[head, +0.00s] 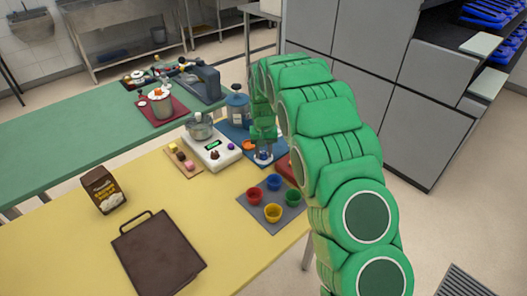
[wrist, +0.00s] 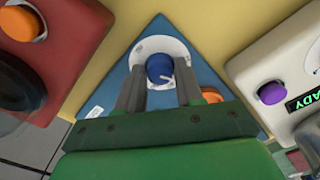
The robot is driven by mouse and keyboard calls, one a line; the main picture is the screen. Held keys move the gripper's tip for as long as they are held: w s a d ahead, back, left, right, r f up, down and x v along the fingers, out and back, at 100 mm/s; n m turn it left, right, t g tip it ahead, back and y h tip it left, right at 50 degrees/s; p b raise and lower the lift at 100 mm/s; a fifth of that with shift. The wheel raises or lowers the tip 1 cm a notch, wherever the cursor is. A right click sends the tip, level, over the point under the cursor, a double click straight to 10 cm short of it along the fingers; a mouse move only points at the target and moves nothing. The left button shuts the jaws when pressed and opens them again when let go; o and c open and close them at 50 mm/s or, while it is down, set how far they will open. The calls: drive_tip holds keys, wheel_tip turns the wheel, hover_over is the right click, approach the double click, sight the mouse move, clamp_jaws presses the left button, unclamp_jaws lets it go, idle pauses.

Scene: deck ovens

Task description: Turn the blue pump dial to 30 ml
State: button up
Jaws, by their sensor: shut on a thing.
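The blue pump dial (wrist: 160,67) sits on a round white plate (wrist: 178,47) on a blue base (wrist: 205,65). A pale pointer line shows on the dial, towards the lower right in the wrist view. My gripper (wrist: 159,72) has one finger on each side of the dial and is shut on it. The scale marks on the plate are too small to read.
A white device (head: 212,150) with a pot and a purple knob (wrist: 271,92) stands left of the base. A red unit (wrist: 62,50) is close on the other side. A grey mat (head: 245,205) with several coloured cups lies in front. The yellow table (head: 60,235) has free room.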

sight(263, 153)
drive_tip(key=shift+m, duration=0.4)
drive_tip(key=o, duration=1)
wheel_tip(263, 153, up, 7)
drive_tip(key=shift+r, duration=0.4)
